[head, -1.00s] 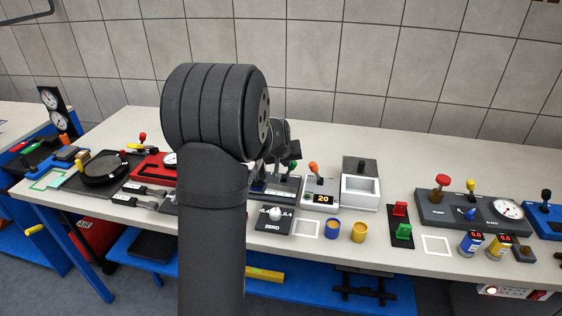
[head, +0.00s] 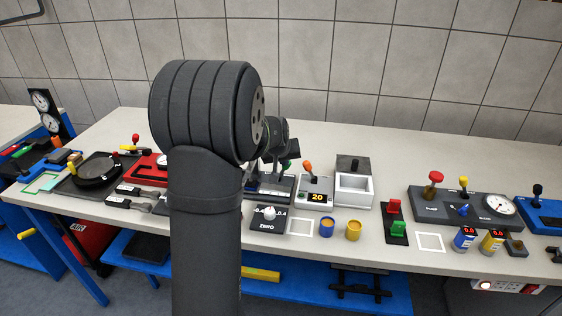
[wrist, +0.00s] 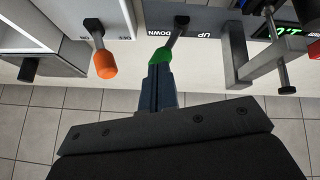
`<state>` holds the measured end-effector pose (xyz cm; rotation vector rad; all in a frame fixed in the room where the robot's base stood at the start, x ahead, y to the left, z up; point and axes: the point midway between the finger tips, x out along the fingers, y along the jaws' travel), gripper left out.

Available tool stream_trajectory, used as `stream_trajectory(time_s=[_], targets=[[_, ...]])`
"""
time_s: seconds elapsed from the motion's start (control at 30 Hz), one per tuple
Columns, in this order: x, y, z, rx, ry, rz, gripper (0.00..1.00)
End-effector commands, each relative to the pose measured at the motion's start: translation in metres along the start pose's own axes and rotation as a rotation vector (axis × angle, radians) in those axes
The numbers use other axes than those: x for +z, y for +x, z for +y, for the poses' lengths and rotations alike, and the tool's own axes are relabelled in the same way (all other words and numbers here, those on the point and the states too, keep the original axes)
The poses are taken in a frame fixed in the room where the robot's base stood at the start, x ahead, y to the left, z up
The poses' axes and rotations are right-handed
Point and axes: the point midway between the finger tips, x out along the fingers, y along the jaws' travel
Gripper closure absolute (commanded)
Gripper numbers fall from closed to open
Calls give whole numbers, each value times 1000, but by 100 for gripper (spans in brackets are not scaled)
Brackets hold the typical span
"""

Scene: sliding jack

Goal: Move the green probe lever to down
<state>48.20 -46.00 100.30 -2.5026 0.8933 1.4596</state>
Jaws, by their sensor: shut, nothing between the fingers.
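The green probe lever shows its green knob (wrist: 161,54) in the wrist view. Its dark stem rises from a panel marked DOWN on the left and UP on the right, with the lettering upside down; the knob lies on the DOWN side. My gripper (wrist: 160,70) is shut and empty, its fingertips right at the knob; I cannot tell whether they touch. In the head view the green knob (head: 286,164) stands over its dark panel (head: 275,187), just below my gripper, which is largely hidden by my arm.
An orange-tipped lever (wrist: 104,62) is close on the left in the wrist view, and a dark metal bracket (wrist: 235,55) is close on the right.

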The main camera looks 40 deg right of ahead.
Motion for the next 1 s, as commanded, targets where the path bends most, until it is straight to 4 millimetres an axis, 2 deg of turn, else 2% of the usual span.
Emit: stream_trajectory(time_s=[0.3,0.5,0.7,1.0], targets=[[2,-55,11,-2,-2,9,100],[4,-76,16,-4,-2,9,100],[5,-83,17,-5,-4,8,100],[5,-82,16,-6,-4,8,100]])
